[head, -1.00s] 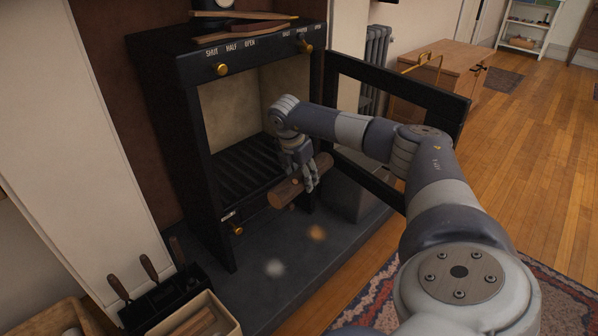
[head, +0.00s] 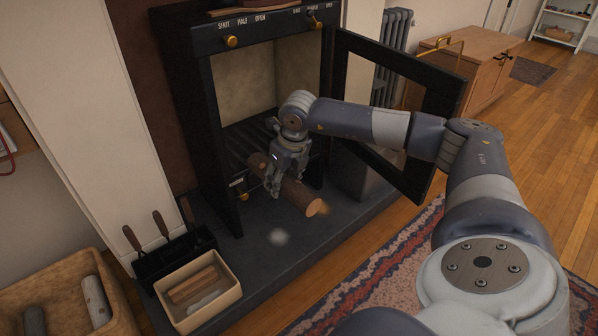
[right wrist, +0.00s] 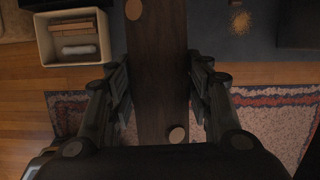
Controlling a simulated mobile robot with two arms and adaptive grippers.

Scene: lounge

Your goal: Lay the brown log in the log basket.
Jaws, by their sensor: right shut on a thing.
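The brown log (head: 304,198) is held crosswise in my right gripper (head: 284,184), in front of the stove opening and over the hearth slab. Its pale cut end points to the front right. In the right wrist view the log (right wrist: 158,90) runs lengthwise between the two fingers of the gripper (right wrist: 160,78). The log basket (head: 62,285), tan and open-topped, is at the lower left, partly cut off by the frame. A dark log (head: 33,321) and a pale birch log (head: 96,298) lie in it. My left gripper is out of view.
A cream box (head: 231,295) with kindling and a black tool holder (head: 170,262) stand between the log basket and the stove (head: 205,110). The stove door (head: 445,125) hangs open beside my right arm. A patterned rug (head: 380,265) lies in front.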

